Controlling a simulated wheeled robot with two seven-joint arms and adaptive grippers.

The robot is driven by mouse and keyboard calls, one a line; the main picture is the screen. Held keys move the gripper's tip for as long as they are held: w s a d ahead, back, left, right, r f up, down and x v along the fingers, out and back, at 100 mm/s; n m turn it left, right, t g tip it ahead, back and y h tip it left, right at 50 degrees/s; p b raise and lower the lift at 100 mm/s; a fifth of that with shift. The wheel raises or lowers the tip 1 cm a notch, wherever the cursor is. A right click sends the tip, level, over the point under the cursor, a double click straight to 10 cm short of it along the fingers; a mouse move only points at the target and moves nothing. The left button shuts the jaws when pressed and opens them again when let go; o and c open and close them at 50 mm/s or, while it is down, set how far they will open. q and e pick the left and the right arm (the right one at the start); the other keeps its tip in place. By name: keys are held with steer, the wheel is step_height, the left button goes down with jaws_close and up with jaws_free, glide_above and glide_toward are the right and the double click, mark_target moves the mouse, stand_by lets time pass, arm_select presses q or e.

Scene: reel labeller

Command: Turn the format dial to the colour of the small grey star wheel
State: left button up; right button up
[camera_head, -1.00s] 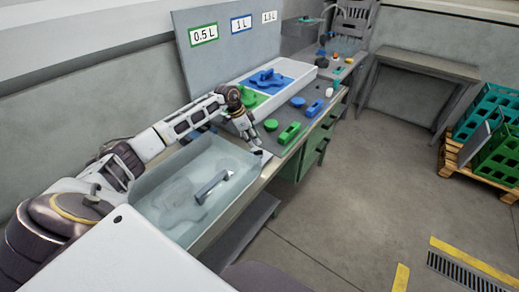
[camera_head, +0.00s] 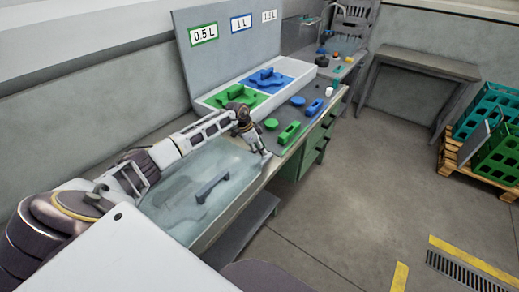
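My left gripper (camera_head: 266,157) points down at the bench's front edge, right of a box with a clear cover and a dark handle (camera_head: 213,187). It is too small to tell whether its fingers are open or shut, and I see nothing held. A white tray (camera_head: 206,103) behind it holds a green star-shaped part (camera_head: 236,93) on a green area and a blue one (camera_head: 266,76) on a blue area. I cannot pick out a small grey star wheel or the format dial. My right gripper is not in view.
Green (camera_head: 289,132) and blue (camera_head: 314,106) blocks and round pieces lie on the bench right of the tray. A board (camera_head: 222,47) carries signs 0.5 L, 1 L and 1.5 L. A side table (camera_head: 425,65) and green crates (camera_head: 499,150) stand right. The floor between is clear.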

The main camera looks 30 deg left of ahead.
arm_select(q)
steer(key=shift+c, duration=0.5)
jaws_close()
